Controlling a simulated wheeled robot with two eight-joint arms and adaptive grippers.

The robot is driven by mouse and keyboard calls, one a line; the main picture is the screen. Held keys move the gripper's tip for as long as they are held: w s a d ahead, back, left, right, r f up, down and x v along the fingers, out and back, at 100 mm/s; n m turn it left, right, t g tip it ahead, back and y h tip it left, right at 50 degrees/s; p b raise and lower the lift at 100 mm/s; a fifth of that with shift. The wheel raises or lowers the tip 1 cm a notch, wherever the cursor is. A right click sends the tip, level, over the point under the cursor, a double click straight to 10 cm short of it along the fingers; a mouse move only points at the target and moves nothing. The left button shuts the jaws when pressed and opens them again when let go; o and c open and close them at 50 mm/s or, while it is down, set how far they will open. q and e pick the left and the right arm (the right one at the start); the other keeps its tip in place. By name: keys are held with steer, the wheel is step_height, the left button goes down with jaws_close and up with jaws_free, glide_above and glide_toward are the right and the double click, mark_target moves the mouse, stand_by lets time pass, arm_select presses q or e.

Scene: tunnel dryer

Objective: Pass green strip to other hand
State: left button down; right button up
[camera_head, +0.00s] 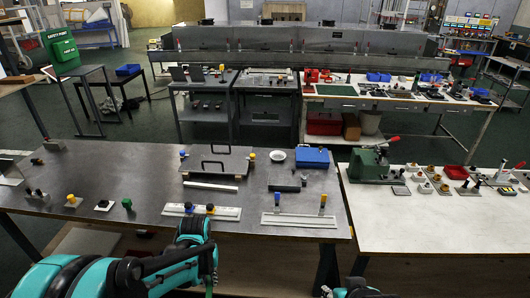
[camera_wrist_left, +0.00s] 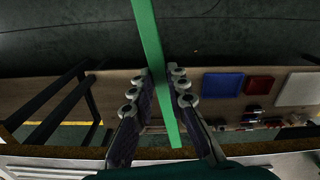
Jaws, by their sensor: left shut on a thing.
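The green strip (camera_wrist_left: 152,50) is a long, thin, flat bar. In the left wrist view it runs from the top edge down between the fingers of my left gripper (camera_wrist_left: 160,80), which is shut on it. Its lower end shows between the finger bases. In the head view my left arm reaches in at the bottom left, in front of the dark table; a small green piece at the bottom edge (camera_head: 208,291) looks like the strip. Most of the strip is out of that view. Only a bit of my right arm shows at the bottom edge; its gripper is not seen.
The dark table (camera_head: 100,165) holds a black handled plate (camera_head: 217,162), white rails with knobs and a blue box (camera_head: 312,157). A white table (camera_head: 390,225) with a green clamp device stands at right. The left wrist view shows blue and red bins on a lower shelf.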

arm_select(q)
steer(key=shift+w+a+f+m, duration=0.2)
steer(key=shift+f+m, duration=0.2)
steer(key=shift+m, duration=0.2)
arm_select(e)
steer(key=w+a+f+t+h, duration=0.1)
steer(key=a+f+h, duration=0.25)
steer(key=a, duration=0.75)
steer(key=s+a+r+m+t+y, duration=0.1)
steer(key=a+t, duration=0.2)
steer(key=a, duration=0.3)
steer(key=s+a+r+t+y, duration=0.1)
steer(key=s+a+r+t, duration=0.1)
steer(key=a, duration=0.4)
arm_select(q)
steer(key=w+d+r+m, duration=0.1)
steer(key=w+d+r, duration=0.1)
steer(key=d+r, duration=0.9)
steer(key=d, duration=0.4)
steer(key=shift+w+d+r, duration=0.15)
steer(key=shift+d+r, duration=0.05)
steer(key=shift+r, duration=0.1)
arm_select(e)
steer(key=x, duration=1.2)
steer(key=shift+w, duration=0.25)
steer(key=shift+d+r, duration=0.1)
